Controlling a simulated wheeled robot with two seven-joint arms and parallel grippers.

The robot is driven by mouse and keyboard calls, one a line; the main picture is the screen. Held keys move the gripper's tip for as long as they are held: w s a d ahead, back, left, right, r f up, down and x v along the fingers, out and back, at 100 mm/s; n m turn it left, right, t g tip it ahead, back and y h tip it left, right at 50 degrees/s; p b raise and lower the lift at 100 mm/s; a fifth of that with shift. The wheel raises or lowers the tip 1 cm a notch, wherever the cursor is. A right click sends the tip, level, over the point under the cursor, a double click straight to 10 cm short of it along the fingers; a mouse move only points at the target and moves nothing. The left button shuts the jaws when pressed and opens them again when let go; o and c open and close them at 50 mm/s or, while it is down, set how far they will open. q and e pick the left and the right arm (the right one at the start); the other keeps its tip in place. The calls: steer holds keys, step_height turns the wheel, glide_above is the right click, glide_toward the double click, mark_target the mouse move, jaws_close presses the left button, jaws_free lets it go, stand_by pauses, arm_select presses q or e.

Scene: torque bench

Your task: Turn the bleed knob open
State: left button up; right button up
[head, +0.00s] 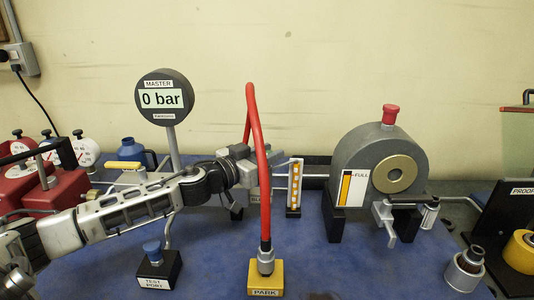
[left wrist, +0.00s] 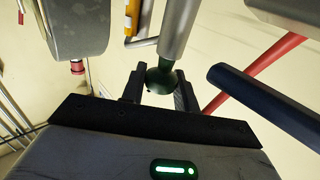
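A dark green round knob (left wrist: 160,79) shows in the left wrist view at the end of a grey rod (left wrist: 178,30). It carries no readable label, and I take it for the bleed knob. My left gripper (left wrist: 160,88) has its two dark fingers on either side of the knob, close against it with little or no gap. In the head view my left gripper (head: 243,170) is at the middle, partly behind the red hose, and the knob is hidden there. My right gripper is in neither view.
The red hose (head: 263,175) runs down to the yellow PARK block (head: 265,291) close by my left gripper. A MASTER gauge (head: 163,97) reads 0 bar. A TEST PORT block (head: 158,270) stands front left, and a grey drum (head: 365,150) stands to the right.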

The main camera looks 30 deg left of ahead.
arm_select(q)
steer(key=shift+y, duration=0.3)
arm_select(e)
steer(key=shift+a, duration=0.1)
arm_select(q)
steer(key=n+y, duration=0.3)
steer(key=y, duration=0.1)
steer(key=shift+d, duration=0.1)
steer(key=n+y+b, duration=0.1)
steer(key=n+y, duration=0.1)
steer(key=y, duration=0.1)
steer(key=shift+f, duration=0.1)
steer(key=shift+n+y+b, duration=0.3)
steer(key=shift+n+y, duration=0.4)
steer(key=shift+y, duration=0.3)
steer(key=shift+n+g+y, duration=0.3)
steer(key=shift+g+y, duration=0.2)
steer(key=shift+y, duration=0.1)
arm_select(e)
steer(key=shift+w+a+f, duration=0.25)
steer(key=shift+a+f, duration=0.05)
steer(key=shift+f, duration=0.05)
arm_select(q)
steer(key=shift+y+b, duration=0.3)
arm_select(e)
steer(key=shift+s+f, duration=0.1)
